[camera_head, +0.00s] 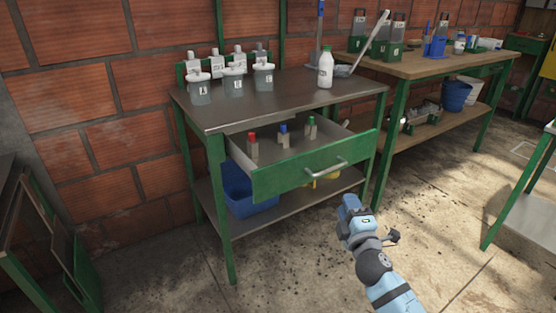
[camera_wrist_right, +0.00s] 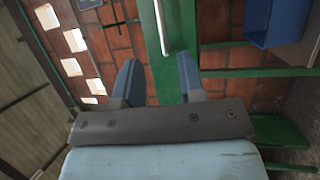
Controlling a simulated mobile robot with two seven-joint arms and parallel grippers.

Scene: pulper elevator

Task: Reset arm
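My right arm comes in from the bottom right of the head view. Its blue gripper (camera_head: 350,207) is in front of the table, below and right of the drawer handle, apart from it. In the right wrist view the two blue fingers (camera_wrist_right: 158,75) stand apart with nothing between them, so it is open and empty. My left gripper is in neither view. The green-fronted drawer (camera_head: 300,172) is pulled out, with a pale bar handle (camera_head: 327,168). In it stand small bottles with a red cap (camera_head: 252,145), a blue cap (camera_head: 282,134) and a green cap (camera_head: 311,126).
Several lidded grey containers (camera_head: 234,82) and a white bottle (camera_head: 326,68) stand on the metal table (camera_head: 285,97). A blue bin (camera_head: 240,192) is on its lower shelf. A workbench (camera_head: 430,66) stands right. Open floor (camera_head: 300,265) surrounds my right arm.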

